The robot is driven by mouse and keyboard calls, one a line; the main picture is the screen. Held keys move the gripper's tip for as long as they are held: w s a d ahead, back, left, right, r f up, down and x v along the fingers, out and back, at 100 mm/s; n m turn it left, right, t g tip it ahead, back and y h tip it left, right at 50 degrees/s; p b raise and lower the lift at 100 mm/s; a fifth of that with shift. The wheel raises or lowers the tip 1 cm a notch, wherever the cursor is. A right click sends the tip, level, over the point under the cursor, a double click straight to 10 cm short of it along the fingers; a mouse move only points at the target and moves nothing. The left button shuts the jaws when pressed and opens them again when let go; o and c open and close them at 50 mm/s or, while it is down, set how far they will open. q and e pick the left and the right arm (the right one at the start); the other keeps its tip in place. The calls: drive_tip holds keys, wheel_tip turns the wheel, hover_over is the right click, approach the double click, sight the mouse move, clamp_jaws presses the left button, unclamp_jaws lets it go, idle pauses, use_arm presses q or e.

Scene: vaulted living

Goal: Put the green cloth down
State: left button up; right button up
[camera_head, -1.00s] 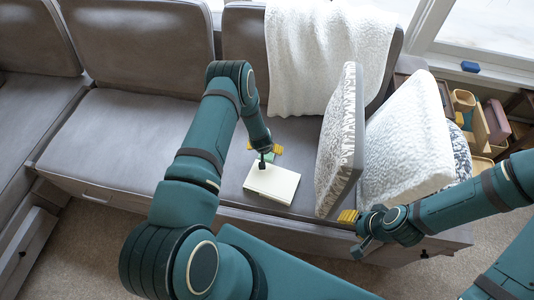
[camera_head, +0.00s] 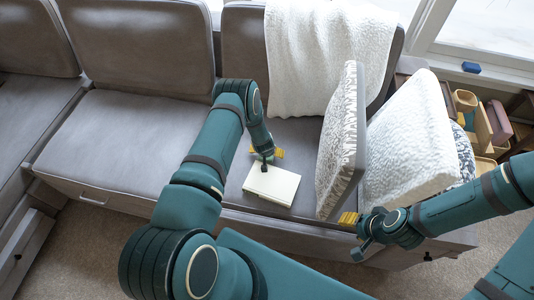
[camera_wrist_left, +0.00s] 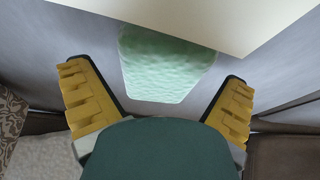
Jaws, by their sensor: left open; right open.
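The green cloth (camera_wrist_left: 165,66) is a pale green, bumpy piece lying on the grey sofa seat in the left wrist view. A cream book-like block (camera_wrist_left: 205,18) covers part of its upper edge there. My left gripper (camera_wrist_left: 155,78) is open, one finger to each side of the cloth, with gaps between. In the head view my left gripper (camera_head: 265,153) is over the seat just behind the cream block (camera_head: 271,185), and my wrist hides the cloth. My right gripper (camera_head: 349,218) is open and empty by the seat's front edge.
A patterned cushion (camera_head: 336,140) and a white cushion (camera_head: 408,135) stand right of the block. A white throw (camera_head: 320,55) hangs over the backrest. The seat to the left (camera_head: 110,135) is bare. Wooden containers (camera_head: 478,125) stand at the far right.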

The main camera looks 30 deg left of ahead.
use_arm(q)
drive_tip(key=shift+f, duration=0.2)
idle(0.3)
drive_tip(key=c, duration=1)
drive_tip(key=shift+c, duration=0.2)
